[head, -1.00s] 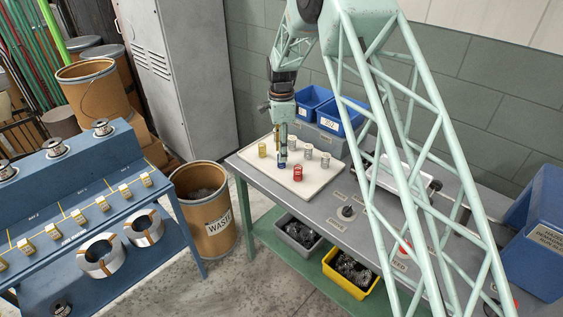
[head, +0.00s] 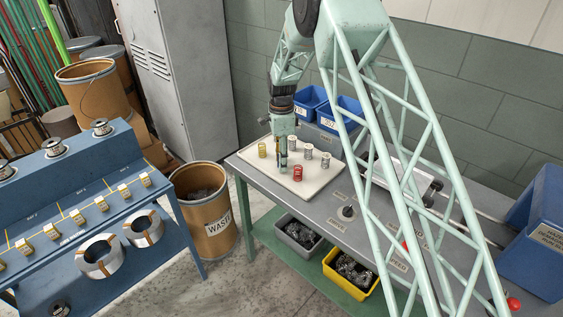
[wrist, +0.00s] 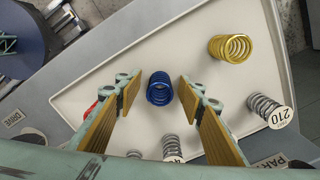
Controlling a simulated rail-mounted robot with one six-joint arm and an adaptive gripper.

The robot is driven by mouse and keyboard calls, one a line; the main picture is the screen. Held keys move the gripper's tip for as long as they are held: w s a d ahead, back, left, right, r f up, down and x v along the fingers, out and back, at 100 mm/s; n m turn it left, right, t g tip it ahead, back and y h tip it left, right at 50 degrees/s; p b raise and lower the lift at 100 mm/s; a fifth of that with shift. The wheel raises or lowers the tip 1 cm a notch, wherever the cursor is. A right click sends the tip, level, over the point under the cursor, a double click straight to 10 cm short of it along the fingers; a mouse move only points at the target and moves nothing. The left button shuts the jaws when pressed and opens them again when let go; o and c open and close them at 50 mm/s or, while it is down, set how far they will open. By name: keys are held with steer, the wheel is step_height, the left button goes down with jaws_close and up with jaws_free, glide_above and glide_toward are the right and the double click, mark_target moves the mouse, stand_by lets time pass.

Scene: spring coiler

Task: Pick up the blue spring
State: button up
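The blue spring (wrist: 159,88) stands on the cream tray (wrist: 107,75). In the wrist view it lies between the two fingers of my gripper (wrist: 158,92), with a gap on each side. My gripper is open, with yellowish finger pads, and points down over the tray. In the head view my gripper (head: 284,160) stands over the middle of the tray, and its fingers largely hide the blue spring.
A yellow spring (wrist: 232,47) stands apart on the tray. A red spring (head: 297,173) is close by, mostly behind a finger in the wrist view. Several silver springs, one labelled 210 (wrist: 268,108), stand nearby. Blue bins (head: 343,115) are behind the tray.

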steer(key=c, duration=0.9)
steer(key=shift+r, duration=0.1)
steer(key=shift+c, duration=0.2)
steer(key=shift+r+p, duration=0.65)
steer(key=shift+r, duration=4.25)
